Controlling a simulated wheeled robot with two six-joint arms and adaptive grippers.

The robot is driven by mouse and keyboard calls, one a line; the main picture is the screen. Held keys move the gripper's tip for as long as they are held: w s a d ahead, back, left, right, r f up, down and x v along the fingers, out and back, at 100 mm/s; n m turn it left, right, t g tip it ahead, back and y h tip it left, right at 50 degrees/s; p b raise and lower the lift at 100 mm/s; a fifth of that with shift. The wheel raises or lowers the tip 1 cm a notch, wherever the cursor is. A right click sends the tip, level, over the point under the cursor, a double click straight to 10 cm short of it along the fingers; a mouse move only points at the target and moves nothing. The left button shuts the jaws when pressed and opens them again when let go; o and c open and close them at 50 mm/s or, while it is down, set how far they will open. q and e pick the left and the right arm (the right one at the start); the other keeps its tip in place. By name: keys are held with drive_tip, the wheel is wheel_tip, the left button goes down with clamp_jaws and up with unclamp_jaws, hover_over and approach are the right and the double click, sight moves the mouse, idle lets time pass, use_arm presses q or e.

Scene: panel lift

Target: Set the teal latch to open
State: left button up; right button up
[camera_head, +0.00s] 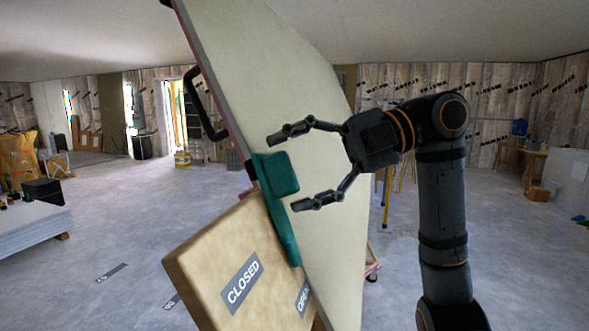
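The teal latch (283,222) sits at the left edge of a large tilted cream panel (310,110). It has a thick block at its upper end and a long arm slanting down to the right. Its lower tip ends just above the OPEN label (303,298), which is partly cut off from view. The CLOSED label (240,284) is to its lower left on a tan board (205,262). My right gripper (288,172) is open, its fingers pointing left, one above and one below the latch's block. Contact cannot be told. My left gripper is not in view.
A black handle (204,108) is on the panel's left edge. A stack of pale sheets (30,228) stands at far left, with a black box (43,191) behind it. Wooden furniture (525,165) stands at far right. The grey floor between is mostly open.

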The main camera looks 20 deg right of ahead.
drive_tip(key=v, duration=1.2)
idle(0.6)
